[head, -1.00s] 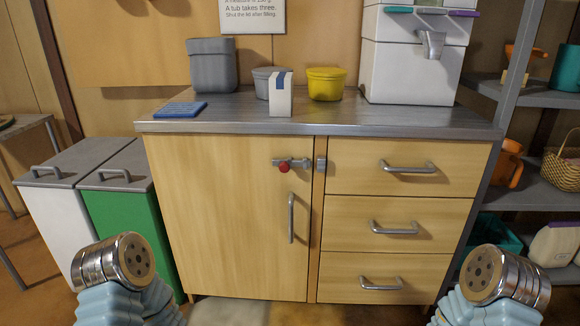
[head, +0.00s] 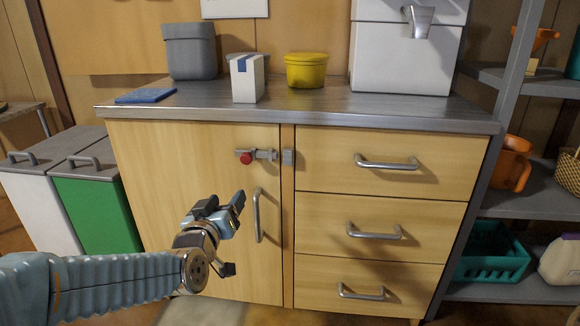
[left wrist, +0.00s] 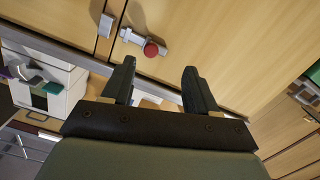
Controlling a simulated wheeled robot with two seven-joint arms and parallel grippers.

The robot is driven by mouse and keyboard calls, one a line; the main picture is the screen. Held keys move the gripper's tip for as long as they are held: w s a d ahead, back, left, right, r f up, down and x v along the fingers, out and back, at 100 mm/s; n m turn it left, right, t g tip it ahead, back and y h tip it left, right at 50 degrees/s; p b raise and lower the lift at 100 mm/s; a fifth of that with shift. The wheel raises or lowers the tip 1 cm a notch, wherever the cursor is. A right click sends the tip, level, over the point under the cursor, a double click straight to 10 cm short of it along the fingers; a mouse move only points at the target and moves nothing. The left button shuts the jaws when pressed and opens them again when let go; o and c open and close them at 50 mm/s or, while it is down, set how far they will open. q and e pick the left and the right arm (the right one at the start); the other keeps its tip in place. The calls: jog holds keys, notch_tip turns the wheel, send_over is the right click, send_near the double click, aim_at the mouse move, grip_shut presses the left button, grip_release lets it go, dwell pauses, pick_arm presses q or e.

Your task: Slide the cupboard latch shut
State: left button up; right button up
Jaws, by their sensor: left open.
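The cupboard latch (head: 264,154) is a grey sliding bolt with a red knob (head: 246,158), mounted near the top right of the wooden cupboard door (head: 190,180). Its grey keeper (head: 288,157) sits to the right on the post, and a small gap shows between bolt end and keeper. My left gripper (head: 222,202) is open and empty, below the latch and left of the door handle. In the left wrist view the latch's red knob (left wrist: 151,49) shows beyond the open fingers, not touched, with the keeper (left wrist: 106,25) to its left. My right gripper is out of view.
The vertical door handle (head: 257,215) stands close to the right of my left gripper. Drawers with bar handles (head: 386,162) are on the right. The worktop (head: 330,108) holds a carton (head: 247,78), a yellow tub (head: 305,70) and a grey bin. Lidded bins (head: 95,205) stand at left.

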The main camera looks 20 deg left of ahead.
aim_at(246, 160)
pick_arm(q)
jog(key=shift+t, duration=0.4)
jog(key=x, duration=0.4)
jog(key=r+p+x, duration=0.1)
jog(key=x, duration=0.4)
jog(key=r+x, duration=0.1)
jog(key=x, duration=0.3)
jog(key=shift+w+r, duration=0.25)
jog(key=shift+w, duration=0.05)
jog(key=shift+c, duration=0.3)
grip_shut()
jog(key=shift+d, duration=0.1)
